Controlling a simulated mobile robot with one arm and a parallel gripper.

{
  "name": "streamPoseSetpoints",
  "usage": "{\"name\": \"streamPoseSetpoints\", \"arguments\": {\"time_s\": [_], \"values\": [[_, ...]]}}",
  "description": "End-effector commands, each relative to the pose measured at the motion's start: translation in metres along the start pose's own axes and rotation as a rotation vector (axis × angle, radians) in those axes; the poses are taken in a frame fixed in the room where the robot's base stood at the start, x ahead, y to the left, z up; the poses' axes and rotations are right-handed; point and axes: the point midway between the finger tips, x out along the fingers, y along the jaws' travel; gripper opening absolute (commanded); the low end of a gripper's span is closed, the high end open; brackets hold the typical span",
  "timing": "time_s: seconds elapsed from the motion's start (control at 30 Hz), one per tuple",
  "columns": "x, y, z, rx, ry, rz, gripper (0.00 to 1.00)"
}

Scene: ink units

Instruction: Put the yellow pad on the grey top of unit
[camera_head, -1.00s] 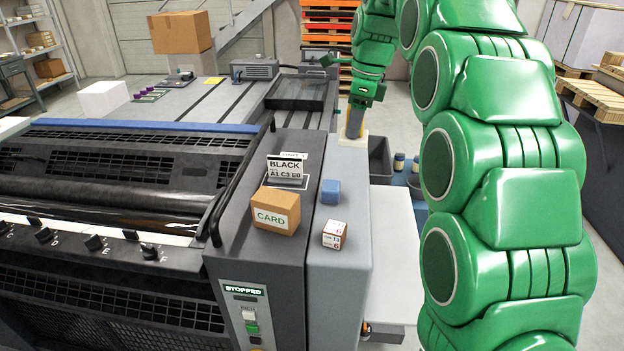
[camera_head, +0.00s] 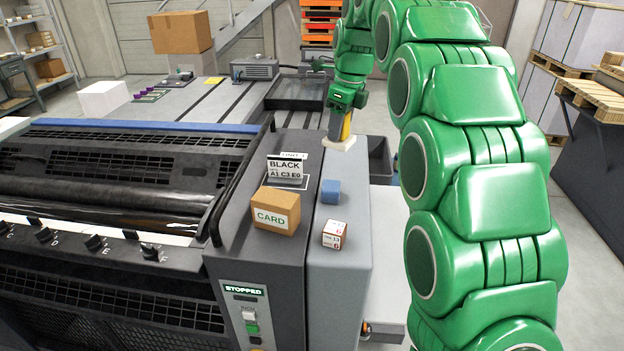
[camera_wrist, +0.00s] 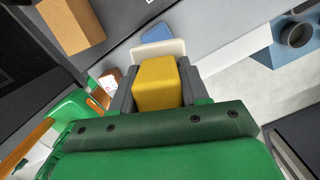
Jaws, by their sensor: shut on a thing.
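The yellow pad (camera_wrist: 155,84) is between my gripper's two grey fingers in the wrist view. A cream plate (camera_wrist: 143,51) shows at its far end and moves with it. In the head view a sliver of yellow (camera_head: 346,126) and the cream plate (camera_head: 338,144) show at the tip of my gripper (camera_head: 340,126). My gripper is shut on the pad, at the far end of the unit's grey top (camera_head: 340,250). I cannot tell whether the plate touches the top.
A blue block (camera_head: 330,191) and a small white-and-red box (camera_head: 334,234) stand on the grey top. A CARD box (camera_head: 277,211) and a BLACK sign (camera_head: 286,167) stand left, on the darker panel. The grey top's near end is bare.

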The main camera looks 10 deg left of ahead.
Motion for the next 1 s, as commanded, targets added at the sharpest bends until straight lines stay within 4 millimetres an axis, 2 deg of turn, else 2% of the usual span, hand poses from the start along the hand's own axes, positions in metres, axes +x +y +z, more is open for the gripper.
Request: {"name": "streamPoseSetpoints", "arguments": {"time_s": [0.23, 0.47, 1.0], "values": [[0.022, 0.001, -0.004, -0.001, 0.001, 0.003, 0.13], [0.032, -0.003, -0.002, -0.001, 0.0, 0.0, 0.13], [0.057, -0.043, 0.025, -0.001, -0.003, -0.004, 0.13]]}}
